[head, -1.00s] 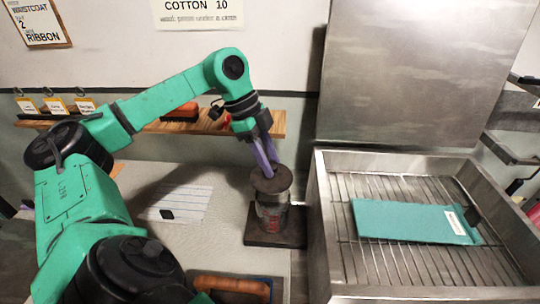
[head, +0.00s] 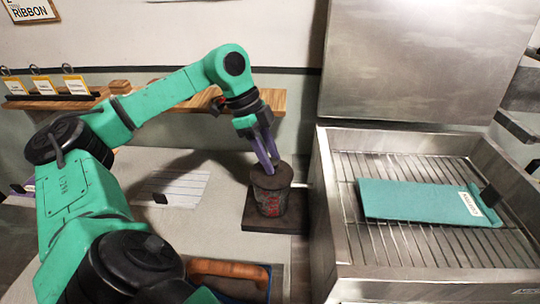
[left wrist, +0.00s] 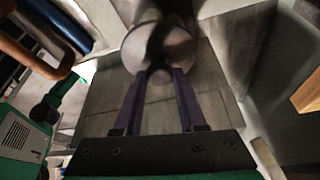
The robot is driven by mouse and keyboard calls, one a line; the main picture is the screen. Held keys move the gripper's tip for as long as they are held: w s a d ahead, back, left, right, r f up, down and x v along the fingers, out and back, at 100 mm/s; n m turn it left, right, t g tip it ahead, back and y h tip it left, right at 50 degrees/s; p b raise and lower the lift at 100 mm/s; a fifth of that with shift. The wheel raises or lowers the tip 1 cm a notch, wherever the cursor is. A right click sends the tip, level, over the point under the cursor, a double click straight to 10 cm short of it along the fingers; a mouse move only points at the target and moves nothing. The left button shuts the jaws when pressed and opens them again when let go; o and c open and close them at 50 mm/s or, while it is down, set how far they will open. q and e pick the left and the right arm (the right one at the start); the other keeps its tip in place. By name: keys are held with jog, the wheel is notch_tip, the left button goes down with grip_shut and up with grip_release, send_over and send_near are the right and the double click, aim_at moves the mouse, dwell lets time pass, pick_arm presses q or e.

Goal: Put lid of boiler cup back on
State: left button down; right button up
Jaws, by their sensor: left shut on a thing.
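The boiler cup (head: 269,203) is a small dark grey cup with red markings, standing upright on a dark square base (head: 262,225). The dark round lid (head: 284,177) is at the top of the cup, roughly level, with no clear gap below it. My left gripper (head: 269,167) points down from above, shut on the lid. In the left wrist view, the fingers (left wrist: 160,78) close on the lid's small knob, with the rounded lid (left wrist: 158,42) beyond. Whether the lid is fully seated is hard to tell. My right gripper is not in view.
A metal basin (head: 335,255) with a wire rack stands close at the right, holding a teal folder-like thing (head: 415,200). A written sheet (head: 180,188) lies left of the cup. A brown handle (head: 225,268) is at the front. A wooden shelf (head: 185,102) runs behind.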

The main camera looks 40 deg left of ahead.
pick_arm(q)
jog(key=shift+c, duration=2)
grip_release()
jog(key=p+v, duration=0.5)
jog(key=v, duration=0.9)
jog(key=shift+a+r+p, duration=0.15)
jog(key=shift+r+p, duration=0.15)
jog(key=shift+p, duration=0.1)
